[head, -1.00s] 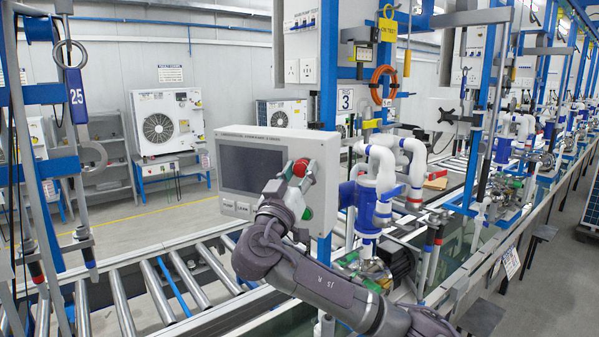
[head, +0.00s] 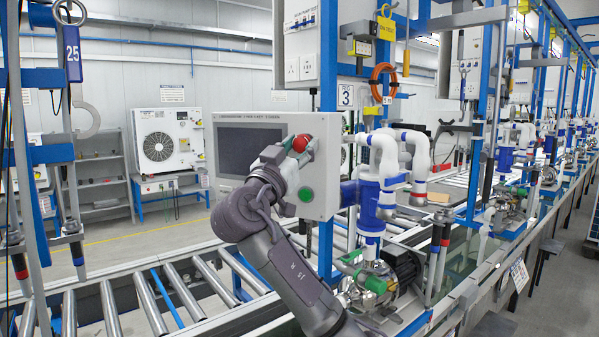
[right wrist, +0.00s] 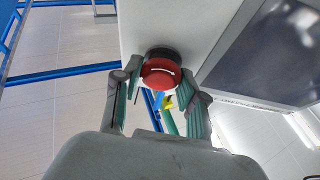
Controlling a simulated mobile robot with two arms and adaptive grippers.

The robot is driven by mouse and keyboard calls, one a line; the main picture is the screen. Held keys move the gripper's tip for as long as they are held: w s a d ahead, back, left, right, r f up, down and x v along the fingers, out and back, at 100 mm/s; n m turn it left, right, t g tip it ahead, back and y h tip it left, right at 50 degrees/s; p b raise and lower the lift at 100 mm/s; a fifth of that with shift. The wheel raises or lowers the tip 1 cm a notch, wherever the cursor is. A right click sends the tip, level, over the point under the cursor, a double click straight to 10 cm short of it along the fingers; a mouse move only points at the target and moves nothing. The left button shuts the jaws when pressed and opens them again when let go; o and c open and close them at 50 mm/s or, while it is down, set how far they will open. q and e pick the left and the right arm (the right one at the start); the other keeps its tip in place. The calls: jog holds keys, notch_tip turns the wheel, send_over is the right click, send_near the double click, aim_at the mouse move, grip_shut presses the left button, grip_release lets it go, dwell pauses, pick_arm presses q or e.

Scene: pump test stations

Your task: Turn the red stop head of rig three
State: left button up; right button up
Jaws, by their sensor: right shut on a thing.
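The red stop head (head: 301,143) is a round red mushroom button on the upper right of a grey control panel (head: 262,188). In the right wrist view the red stop head (right wrist: 159,73) shows a pale curved mark on its face and a dark collar behind it. My right gripper (head: 298,148) is shut on it. In the right wrist view, the fingers of my right gripper (right wrist: 160,82) lie on either side of its rim. A sign with the number 3 (head: 345,94) hangs behind the panel. My left gripper is not in view.
A green button (head: 306,194) sits below the red head, and a dark screen (head: 250,150) to its left. Blue-and-white pump piping (head: 372,190) stands close on the right. A roller conveyor (head: 150,300) runs below the panel.

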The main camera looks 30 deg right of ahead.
jog(key=m+b, duration=0.1)
jog(key=m+g+b, duration=0.1)
jog(key=m+b, duration=0.1)
jog(key=b, duration=0.1)
jog(key=shift+a+f+h, duration=0.1)
jog(key=shift+f+h, duration=0.15)
jog(key=shift+h, duration=0.05)
jog(key=shift+r+m+g+b, duration=0.2)
jog(key=shift+m+g+b, duration=0.35)
jog(key=shift+m, duration=0.45)
jog(key=shift+w+m+g, duration=0.1)
jog(key=shift+m+g, duration=0.15)
jog(key=shift+m, duration=0.15)
jog(key=shift+r+b, duration=0.1)
jog(key=shift+b, duration=0.2)
jog(key=shift+m, duration=0.3)
jog(key=o, duration=1.2)
jog(key=shift+c, duration=0.2)
